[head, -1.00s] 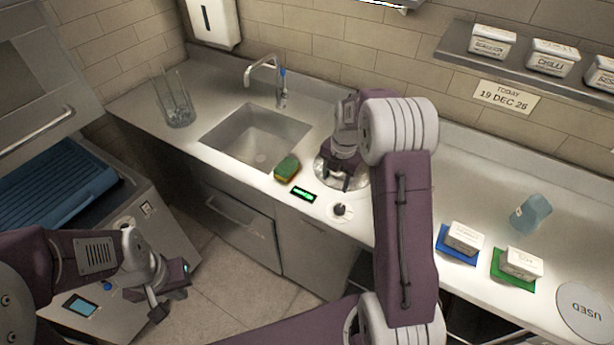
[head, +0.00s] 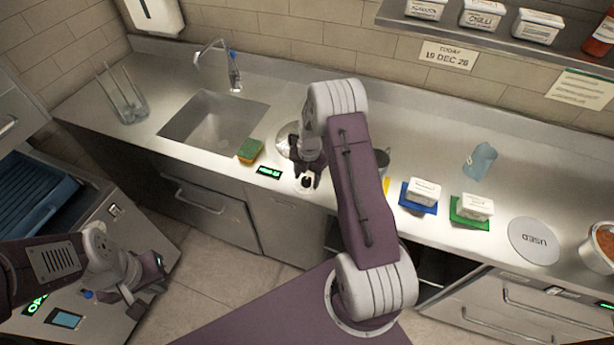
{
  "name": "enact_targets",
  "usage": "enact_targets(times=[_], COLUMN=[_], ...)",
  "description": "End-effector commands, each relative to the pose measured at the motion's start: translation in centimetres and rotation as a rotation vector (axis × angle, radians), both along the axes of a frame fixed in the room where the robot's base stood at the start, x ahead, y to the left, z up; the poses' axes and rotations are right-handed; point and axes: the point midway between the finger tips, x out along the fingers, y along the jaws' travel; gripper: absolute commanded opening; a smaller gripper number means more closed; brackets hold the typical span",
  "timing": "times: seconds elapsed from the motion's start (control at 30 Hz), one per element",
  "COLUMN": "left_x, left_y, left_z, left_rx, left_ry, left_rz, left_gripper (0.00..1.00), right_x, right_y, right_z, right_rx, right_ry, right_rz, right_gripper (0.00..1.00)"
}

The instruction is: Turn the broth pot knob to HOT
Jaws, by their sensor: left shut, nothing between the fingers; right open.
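The knob (head: 305,184) is a small dark knob on a pale round base at the counter's front edge. A small display with green text (head: 269,173) is just left of it; I cannot read it. The broth pot (head: 284,142) looks like a round metal shape set in the counter behind the knob, largely hidden by my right gripper. My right gripper (head: 306,177) is open and points down at the knob, a finger to each side; I cannot tell if they touch it. My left gripper (head: 136,300) is shut and empty, low at the left, away from the counter.
White tubs sit on a blue mat (head: 417,208) and a green mat (head: 468,222) to the right. A bluish cup (head: 480,161) lies behind them. A round USED plate (head: 534,241) is further right.

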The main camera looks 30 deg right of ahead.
Motion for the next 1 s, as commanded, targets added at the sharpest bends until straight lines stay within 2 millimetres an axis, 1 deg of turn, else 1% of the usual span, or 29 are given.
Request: enact_targets(times=[0.13,0.17,0.2,0.27,0.3,0.33,0.67,0.87,1.0], left_x=[0.0,0.0,0.0,0.0,0.0,0.0,0.0,0.0,0.01], left_y=[0.0,0.0,0.0,0.0,0.0,0.0,0.0,0.0,0.0], left_z=[-0.04,-0.04,-0.04,-0.04,-0.04,-0.04,-0.14,-0.41,-0.63], left_rx=[0.0,0.0,0.0,0.0,0.0,0.0,0.0,0.0,0.0], left_ry=[0.0,0.0,0.0,0.0,0.0,0.0,0.0,0.0,0.0], left_rz=[0.0,0.0,0.0,0.0,0.0,0.0,0.0,0.0,0.0], left_gripper=[0.0,0.0,0.0,0.0,0.0,0.0,0.0,0.0,0.0], right_x=[0.01,0.01,0.0,0.0,0.01,0.01,0.03,0.02,0.04], right_y=[0.01,0.0,0.0,0.0,0.0,0.0,0.0,0.01,0.03], right_z=[-0.01,0.0,0.0,0.01,0.01,0.02,0.05,0.04,0.04], right_rx=[0.0,0.0,0.0,0.0,0.0,0.0,0.0,0.0,0.001], right_ry=[0.0,0.0,0.0,0.0,0.0,0.0,-0.001,-0.001,-0.002], right_rz=[0.0,0.0,0.0,0.0,0.0,0.0,-0.037,-0.152,-0.274], right_gripper=[0.55,0.47,0.36,0.19,0.08,0.0,0.0,0.0,0.0])
